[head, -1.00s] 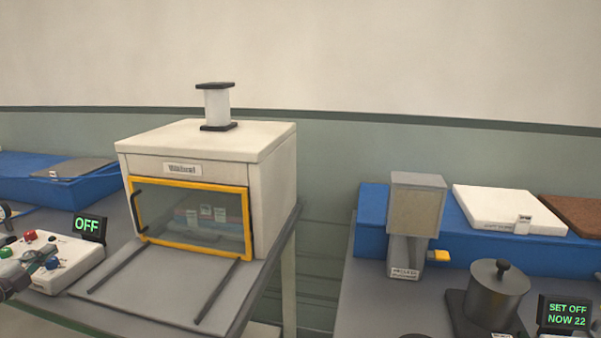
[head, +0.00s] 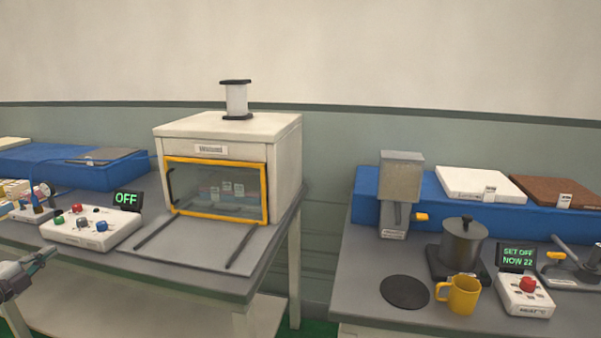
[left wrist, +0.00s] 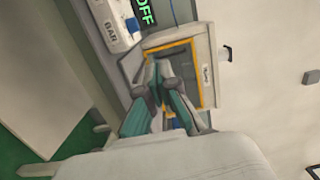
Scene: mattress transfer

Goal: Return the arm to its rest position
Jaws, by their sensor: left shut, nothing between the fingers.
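My left gripper (head: 42,262) shows at the left edge of the head view, in front of the left table and below the white control box (head: 90,228). It is shut and empty. In the left wrist view my left gripper (left wrist: 160,98) points toward the white cabinet with the yellow-framed window. My right gripper is in neither view now.
The white cabinet (head: 283,165) stands on the left table (head: 200,262), a spool (head: 236,100) on top. A gap separates the tables.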

